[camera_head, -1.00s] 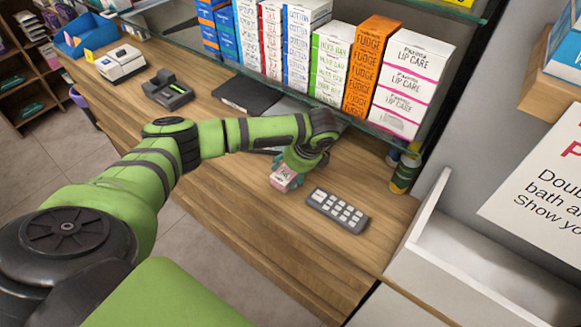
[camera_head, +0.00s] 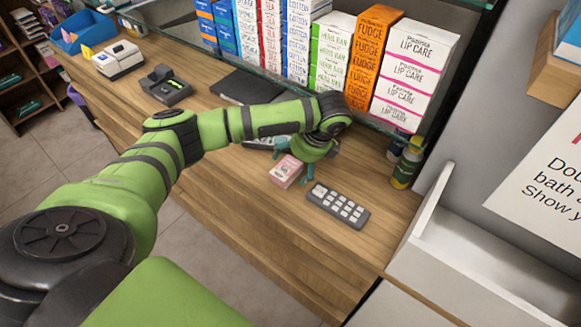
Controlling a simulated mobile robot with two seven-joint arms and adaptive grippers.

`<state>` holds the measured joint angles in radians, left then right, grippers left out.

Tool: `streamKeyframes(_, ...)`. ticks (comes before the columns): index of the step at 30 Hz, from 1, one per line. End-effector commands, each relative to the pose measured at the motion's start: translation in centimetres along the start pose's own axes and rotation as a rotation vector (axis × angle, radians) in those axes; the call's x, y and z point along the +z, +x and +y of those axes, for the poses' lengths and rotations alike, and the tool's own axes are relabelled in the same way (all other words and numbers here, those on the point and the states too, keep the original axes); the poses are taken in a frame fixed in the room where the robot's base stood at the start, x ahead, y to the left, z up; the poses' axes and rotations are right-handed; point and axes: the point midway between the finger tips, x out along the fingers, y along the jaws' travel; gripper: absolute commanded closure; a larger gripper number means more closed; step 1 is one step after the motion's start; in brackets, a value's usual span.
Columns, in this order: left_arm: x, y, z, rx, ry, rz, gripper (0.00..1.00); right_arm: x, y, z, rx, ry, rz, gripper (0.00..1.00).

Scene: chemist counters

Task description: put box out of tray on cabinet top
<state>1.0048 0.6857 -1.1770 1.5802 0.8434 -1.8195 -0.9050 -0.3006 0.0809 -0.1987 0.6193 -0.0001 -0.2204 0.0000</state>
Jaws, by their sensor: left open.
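A small pink-and-white box (camera_head: 286,171) lies on the wooden cabinet top (camera_head: 235,193), near the middle of the view. My left gripper (camera_head: 294,161) is open right at the box, with one teal finger behind its far left side and the other near its right end. I cannot tell whether a finger still touches the box. A flat grey tray-like thing (camera_head: 256,144) lies behind, partly hidden by my left arm; the box is outside it. My right gripper is not in view.
A grey keypad (camera_head: 338,205) lies just right of the box. A green bottle (camera_head: 407,164) stands at the back right. A glass shelf with several product boxes (camera_head: 369,58) overhangs the back. The wood left of the box is clear.

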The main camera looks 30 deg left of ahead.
Motion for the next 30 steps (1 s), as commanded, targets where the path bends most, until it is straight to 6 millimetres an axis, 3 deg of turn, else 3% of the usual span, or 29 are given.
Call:
streamKeyframes(1, -2.1, 0.1, 0.1, 0.000, 0.014, 0.006, 0.10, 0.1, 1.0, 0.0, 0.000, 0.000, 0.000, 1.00)
streamKeyframes(3, -3.7, -0.6, 0.1, 0.000, 0.013, 0.006, 0.10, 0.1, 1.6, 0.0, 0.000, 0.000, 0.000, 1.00)
streamKeyframes(12, -8.9, -3.1, 0.2, 0.002, 0.008, 0.003, 0.10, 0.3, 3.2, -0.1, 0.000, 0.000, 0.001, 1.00)
streamKeyframes(18, -10.2, -3.7, 0.3, 0.004, 0.006, 0.000, 0.10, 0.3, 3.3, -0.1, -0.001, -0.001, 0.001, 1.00)
streamKeyframes(30, -10.4, -3.7, 0.3, 0.004, 0.006, 0.002, 0.10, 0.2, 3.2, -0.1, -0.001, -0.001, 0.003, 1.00)
